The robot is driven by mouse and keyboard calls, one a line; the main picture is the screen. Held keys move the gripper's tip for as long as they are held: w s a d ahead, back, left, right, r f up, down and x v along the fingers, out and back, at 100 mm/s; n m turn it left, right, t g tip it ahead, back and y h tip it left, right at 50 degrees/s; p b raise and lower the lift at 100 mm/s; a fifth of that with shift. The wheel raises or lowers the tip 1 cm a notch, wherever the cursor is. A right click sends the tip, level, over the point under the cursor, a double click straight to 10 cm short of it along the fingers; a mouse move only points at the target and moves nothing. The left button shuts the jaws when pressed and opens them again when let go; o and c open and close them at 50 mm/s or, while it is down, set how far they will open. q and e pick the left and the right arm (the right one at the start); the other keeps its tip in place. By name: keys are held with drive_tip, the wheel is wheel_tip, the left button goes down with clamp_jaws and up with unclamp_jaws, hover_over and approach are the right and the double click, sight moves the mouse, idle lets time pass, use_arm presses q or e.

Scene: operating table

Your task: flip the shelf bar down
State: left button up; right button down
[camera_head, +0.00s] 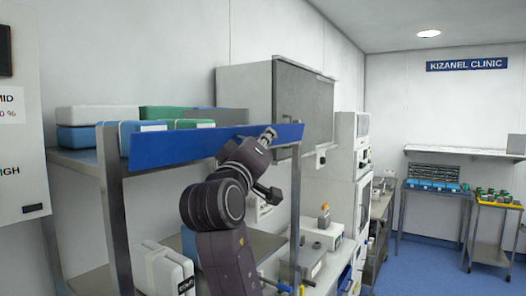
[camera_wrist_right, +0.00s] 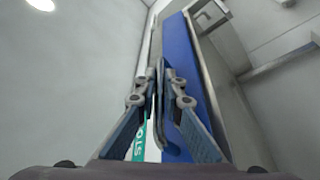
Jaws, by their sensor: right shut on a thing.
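The shelf bar (camera_head: 175,147) is a long flat blue panel along the upper front of a metal shelf, between its two front posts. It stands up, with its blue face to the front. My right gripper (camera_head: 270,134) is at the bar's upper edge, near its right end, and is shut on it. In the right wrist view the fingers of my right gripper (camera_wrist_right: 160,72) are close together, with the blue bar (camera_wrist_right: 181,50) running between and beyond them. The exact contact is partly hidden by the fingers. My left gripper is not in view.
Blue, white and green boxes (camera_head: 95,114) lie on the shelf behind the bar. A white box (camera_head: 160,268) stands on the lower level. A grey wall cabinet (camera_head: 303,104) hangs behind my right gripper. Open floor (camera_head: 425,262) lies to the right.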

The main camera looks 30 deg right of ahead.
use_arm(q)
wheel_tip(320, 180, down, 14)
drive_tip(key=b, duration=1.3)
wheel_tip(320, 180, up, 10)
drive_tip(key=p, duration=1)
use_arm(e)
drive_tip(key=w+a+f+m+g+h, duration=0.1)
drive_tip(key=f+m+g, duration=0.3)
drive_tip(key=m, duration=1.3)
drive_tip(key=w+f+m+g+h, duration=0.1)
drive_tip(key=f+m+g, duration=0.4)
drive_tip(key=m, duration=1.2)
drive_tip(key=shift+w+a+g, duration=0.35)
drive_tip(key=shift+w+g, duration=0.55)
drive_tip(key=shift+g, duration=1.3)
use_arm(q)
drive_tip(key=shift+p, duration=0.3)
use_arm(e)
drive_tip(key=shift+f, duration=0.1)
